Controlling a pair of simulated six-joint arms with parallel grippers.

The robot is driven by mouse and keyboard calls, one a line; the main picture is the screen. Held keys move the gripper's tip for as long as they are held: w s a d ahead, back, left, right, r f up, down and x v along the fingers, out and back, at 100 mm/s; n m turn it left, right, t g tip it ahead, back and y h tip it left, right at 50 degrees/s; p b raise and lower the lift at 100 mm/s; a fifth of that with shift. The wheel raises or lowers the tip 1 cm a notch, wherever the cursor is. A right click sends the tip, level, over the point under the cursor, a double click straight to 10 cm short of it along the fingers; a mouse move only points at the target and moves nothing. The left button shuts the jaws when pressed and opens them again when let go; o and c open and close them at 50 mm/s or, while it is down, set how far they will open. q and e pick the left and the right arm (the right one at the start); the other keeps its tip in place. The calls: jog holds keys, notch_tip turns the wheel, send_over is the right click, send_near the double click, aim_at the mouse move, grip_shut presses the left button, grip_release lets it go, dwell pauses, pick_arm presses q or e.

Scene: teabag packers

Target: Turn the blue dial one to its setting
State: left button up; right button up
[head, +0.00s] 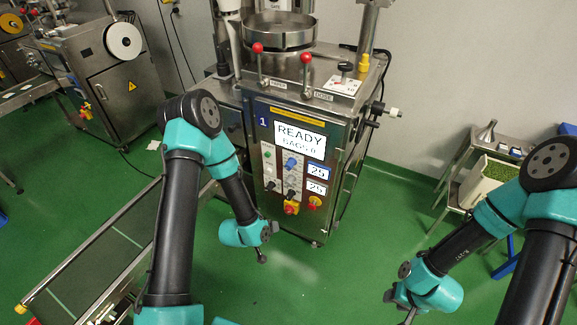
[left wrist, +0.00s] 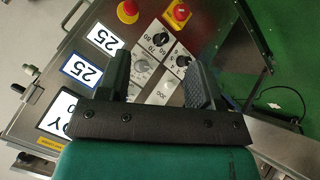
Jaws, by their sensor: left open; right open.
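The blue dial (head: 291,162) is on the machine's front panel, left of the upper blue-framed "25" display (head: 317,170). In the left wrist view I cannot make out its blue knob; the left-hand finger covers part of the panel there. My left gripper (head: 269,242) is in front of and below the panel in the head view. In the left wrist view this gripper (left wrist: 160,82) is open and empty, its fingers framing part of the dial panel. My right gripper (head: 399,306) is open and empty at the lower right, away from the machine.
A black knob (left wrist: 182,60) with a numbered scale shows between the fingers. Red and yellow switches (head: 314,202) sit low on the panel. Red-topped levers (head: 306,58) stand above. A conveyor (head: 110,240) runs at the left. Green floor is clear between the machine and my right arm.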

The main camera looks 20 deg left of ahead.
aim_at(288, 168)
pick_arm(q)
jog(key=w+a+r+n+t, duration=0.2)
jog(key=w+r+t, duration=0.4)
jog(key=w+t, duration=0.3)
jog(key=shift+w+a+n+t, duration=0.3)
jog(key=shift+w+a+n, duration=0.05)
jog(key=shift+w+n, duration=0.35)
jog(key=x, duration=1.7)
jog(key=shift+w, duration=0.25)
jog(key=c, duration=0.9)
